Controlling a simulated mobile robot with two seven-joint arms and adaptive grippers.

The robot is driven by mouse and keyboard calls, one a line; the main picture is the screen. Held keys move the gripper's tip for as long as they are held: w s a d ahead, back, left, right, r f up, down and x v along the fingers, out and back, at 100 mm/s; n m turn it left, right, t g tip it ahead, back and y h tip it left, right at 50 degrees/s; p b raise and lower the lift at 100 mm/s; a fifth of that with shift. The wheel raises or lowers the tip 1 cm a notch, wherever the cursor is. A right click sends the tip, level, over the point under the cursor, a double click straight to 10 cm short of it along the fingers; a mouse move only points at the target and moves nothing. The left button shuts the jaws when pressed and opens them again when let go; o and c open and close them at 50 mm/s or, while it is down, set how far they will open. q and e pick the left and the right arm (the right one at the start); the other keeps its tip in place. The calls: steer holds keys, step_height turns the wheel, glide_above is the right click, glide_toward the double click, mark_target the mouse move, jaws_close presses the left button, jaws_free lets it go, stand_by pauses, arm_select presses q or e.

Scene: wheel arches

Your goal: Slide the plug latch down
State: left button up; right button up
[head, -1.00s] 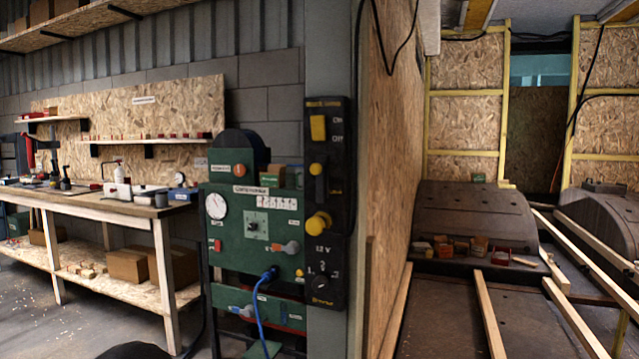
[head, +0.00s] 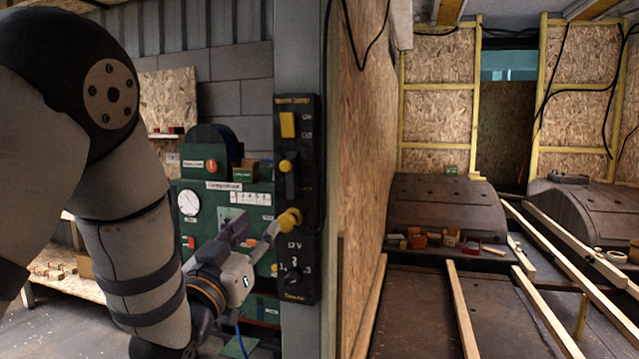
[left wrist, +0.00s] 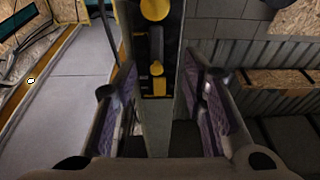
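A tall black panel (head: 298,150) stands on the grey post. On it a small yellow knob (head: 286,166) sits on an upright black slide; it also shows in the left wrist view (left wrist: 157,68). I cannot read a label naming it as the plug latch. A large round yellow knob (head: 290,219) is below it. My left gripper (head: 258,230) is open and empty, in front of the green compressor panel (head: 187,235), lower than the small knob. In the left wrist view the purple-lined fingers (left wrist: 160,90) stand apart, with the black panel between them. My right gripper is not in view.
A yellow rocker switch (head: 288,125) is at the panel's top and a black dial (head: 291,280) at its bottom. A blue cable (head: 239,342) hangs below my gripper; its plug is hidden. Wooden beams (head: 460,310) lie on the floor to the right.

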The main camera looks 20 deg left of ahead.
arm_select(q)
steer(key=t, duration=0.2)
glide_toward(284, 166)
steer(key=shift+g, duration=0.3)
steer(key=b+x, duration=0.1)
steer(key=x, duration=0.7)
steer(key=shift+r, duration=0.1)
steer(key=shift+w+r, duration=0.35)
steer(key=shift+w, duration=0.05)
